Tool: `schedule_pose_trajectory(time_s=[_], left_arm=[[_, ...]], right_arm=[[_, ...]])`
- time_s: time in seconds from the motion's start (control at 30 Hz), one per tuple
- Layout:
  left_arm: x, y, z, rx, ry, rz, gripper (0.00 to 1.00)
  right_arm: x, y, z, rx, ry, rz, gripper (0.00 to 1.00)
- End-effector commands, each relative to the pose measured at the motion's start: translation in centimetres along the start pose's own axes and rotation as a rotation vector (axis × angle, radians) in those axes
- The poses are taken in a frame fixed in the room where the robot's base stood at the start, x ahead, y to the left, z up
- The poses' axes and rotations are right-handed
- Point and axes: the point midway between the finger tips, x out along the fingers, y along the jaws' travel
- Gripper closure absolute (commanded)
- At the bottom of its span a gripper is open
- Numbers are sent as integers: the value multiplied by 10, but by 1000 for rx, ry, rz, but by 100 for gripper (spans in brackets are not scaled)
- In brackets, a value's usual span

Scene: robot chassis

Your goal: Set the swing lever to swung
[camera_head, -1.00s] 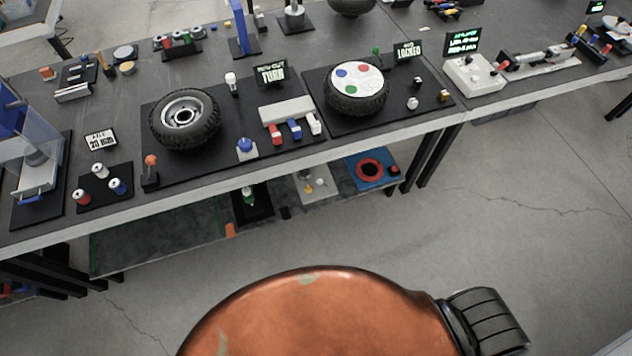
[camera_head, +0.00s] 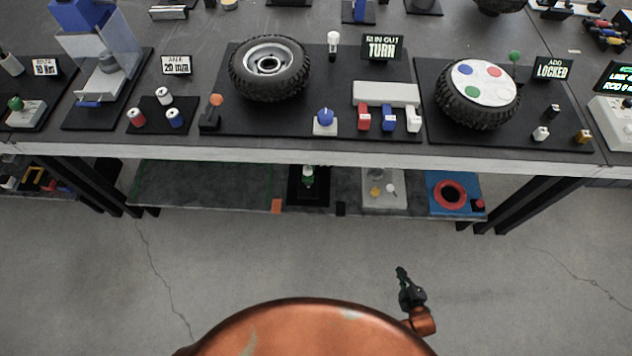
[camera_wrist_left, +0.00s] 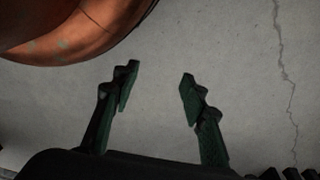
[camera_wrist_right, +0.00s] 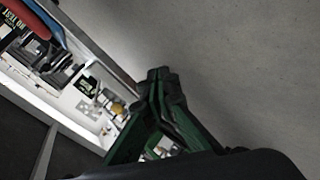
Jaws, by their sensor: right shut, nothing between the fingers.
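No thing in view is labelled as the swing lever. A small lever with an orange ball (camera_head: 216,100) stands on a black block at the left end of the wheel station. A green knob on a stem (camera_head: 514,57) stands behind the right wheel; I cannot tell which, if either, is the swing lever. My right gripper (camera_head: 401,271) is over the floor in front of the table, apart from everything; it shows shut and empty in the right wrist view (camera_wrist_right: 158,76). My left gripper (camera_wrist_left: 158,76) is open and empty over bare floor, in the left wrist view only.
The table's front edge (camera_head: 330,153) runs across the view. A tire (camera_head: 240,72) and a disc-topped wheel (camera_head: 450,105) stand on black mats. A lower shelf (camera_head: 210,188) holds a blue plate with a red ring (camera_head: 437,185). The floor (camera_head: 300,260) before the table is clear.

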Motion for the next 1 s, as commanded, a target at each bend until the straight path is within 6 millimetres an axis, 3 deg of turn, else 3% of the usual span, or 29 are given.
schedule_pose_trajectory(time_s=[0.03,0.13,0.3,0.4,0.63,1.0], left_arm=[[5,4,-5,-6,-3,11,60],[-14,11,-23,-14,3,28,60],[-51,18,-44,-21,12,51,60],[-68,20,-51,-23,16,59,60],[-88,22,-57,-24,23,66,60],[-85,23,-59,-24,32,69,60]], right_arm=[[30,9,-7,-98,49,54,100],[64,50,-37,-296,136,182,100],[94,104,-83,-567,229,380,100],[101,125,-102,-669,256,463,100],[102,145,-120,-755,273,539,100],[105,147,-122,-753,273,539,100]])
